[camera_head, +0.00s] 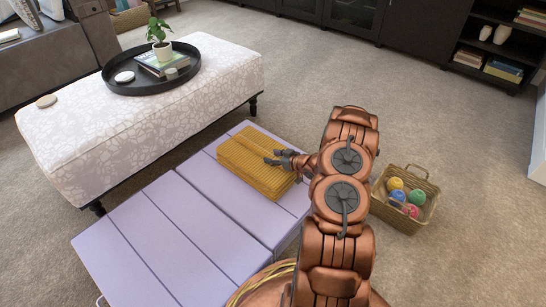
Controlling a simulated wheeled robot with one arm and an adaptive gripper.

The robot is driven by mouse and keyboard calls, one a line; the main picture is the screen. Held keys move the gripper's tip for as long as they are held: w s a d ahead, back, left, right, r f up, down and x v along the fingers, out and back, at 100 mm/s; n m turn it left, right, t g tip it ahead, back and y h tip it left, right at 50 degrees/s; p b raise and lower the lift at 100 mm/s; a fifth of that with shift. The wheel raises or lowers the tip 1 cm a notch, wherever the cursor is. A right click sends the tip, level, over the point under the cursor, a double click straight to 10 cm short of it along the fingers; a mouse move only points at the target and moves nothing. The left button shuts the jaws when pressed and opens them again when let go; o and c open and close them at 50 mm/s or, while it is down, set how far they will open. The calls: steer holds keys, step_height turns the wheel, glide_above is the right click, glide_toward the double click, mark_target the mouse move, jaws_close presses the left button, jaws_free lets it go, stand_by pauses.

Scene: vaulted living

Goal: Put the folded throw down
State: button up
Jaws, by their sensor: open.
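The folded throw (256,165) is mustard yellow and ribbed. It lies flat on the far end of a low lilac panelled surface (165,240). My gripper (271,158) is at the throw's right part, with its fingers over the top of it. The fingers are open. Whether they touch the cloth is too small to tell. My copper arm hides part of the floor and the right edge of the lilac surface.
A pale patterned ottoman (140,115) stands close behind and left, bearing a round black tray (150,72) with a plant and books. A wicker basket (405,199) of coloured yarn balls sits right of my arm. Carpet (330,70) is clear beyond.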

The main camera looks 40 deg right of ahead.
steer(key=p+v, duration=0.3)
steer(key=v, duration=0.9)
steer(key=w+r+g+h, duration=0.4)
steer(key=r+g, duration=0.1)
steer(key=r, duration=0.4)
steer(key=s+a+r+m+g+h, duration=0.2)
steer(key=s+a+r+g, duration=0.3)
steer(key=a+r, duration=0.4)
steer(key=s+a+r+g+y, duration=0.1)
steer(key=s+a+r+g, duration=0.2)
steer(key=s+a, duration=1)
steer(key=s+a+r+g+y, duration=0.2)
steer(key=s+a+r, duration=0.8)
steer(key=s, duration=1)
steer(key=a+g, duration=0.1)
steer(key=a, duration=0.2)
steer(key=shift+g, duration=0.3)
steer(key=shift+w+r+p, duration=0.1)
steer(key=shift+r+p, duration=0.1)
steer(key=shift+p, duration=0.1)
